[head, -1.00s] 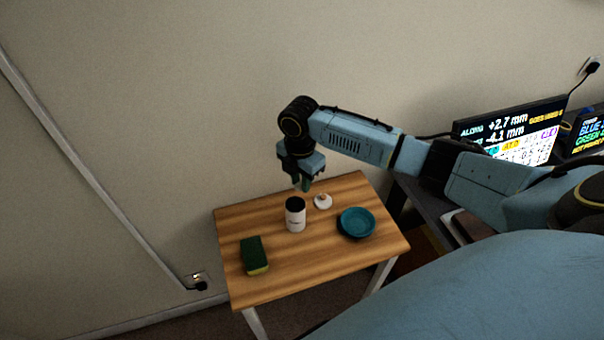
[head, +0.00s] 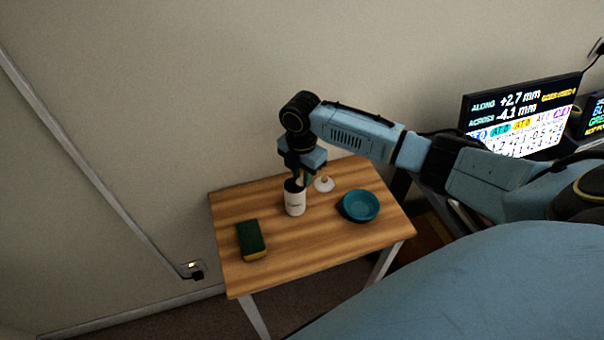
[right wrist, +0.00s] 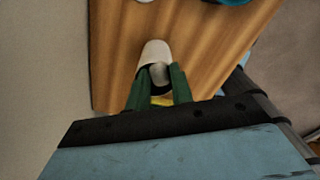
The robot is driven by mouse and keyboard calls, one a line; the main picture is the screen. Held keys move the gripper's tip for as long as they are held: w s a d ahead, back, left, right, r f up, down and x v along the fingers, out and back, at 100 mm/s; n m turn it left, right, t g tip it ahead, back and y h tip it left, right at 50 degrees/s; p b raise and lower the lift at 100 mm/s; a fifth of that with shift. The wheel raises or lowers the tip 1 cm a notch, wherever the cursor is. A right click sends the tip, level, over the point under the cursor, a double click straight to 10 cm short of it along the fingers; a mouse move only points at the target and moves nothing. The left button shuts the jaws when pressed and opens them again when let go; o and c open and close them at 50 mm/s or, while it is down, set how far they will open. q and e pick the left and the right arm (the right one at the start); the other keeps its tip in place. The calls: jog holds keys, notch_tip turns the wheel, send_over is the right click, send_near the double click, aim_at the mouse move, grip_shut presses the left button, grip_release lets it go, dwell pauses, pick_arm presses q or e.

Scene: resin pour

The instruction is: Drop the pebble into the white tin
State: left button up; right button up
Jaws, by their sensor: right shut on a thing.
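The white tin (head: 295,204) stands upright on the small wooden table, with its dark open mouth upward; it also shows in the right wrist view (right wrist: 155,50). My right gripper (head: 301,181) points down right at the tin's mouth. In the right wrist view its two green fingers (right wrist: 158,82) are shut on a small pale grey pebble (right wrist: 159,73), seen against the dark opening. How deep the fingertips are in the mouth I cannot tell. In the head view the pebble is hidden. My left gripper is not in view.
On the wooden table (head: 310,239), a small white knobbed piece (head: 324,184) lies behind and right of the tin. A teal bowl (head: 360,206) is to the right. A green and yellow sponge (head: 251,240) lies front left. A screen (head: 521,115) stands at the right.

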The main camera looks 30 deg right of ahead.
aim_at(302, 178)
jog(key=shift+r, duration=0.1)
jog(key=o, duration=1)
jog(key=shift+o, duration=0.2)
notch_tip(302, 178, up, 13)
jog(key=shift+r+p, duration=0.2)
jog(key=shift+p, duration=0.25)
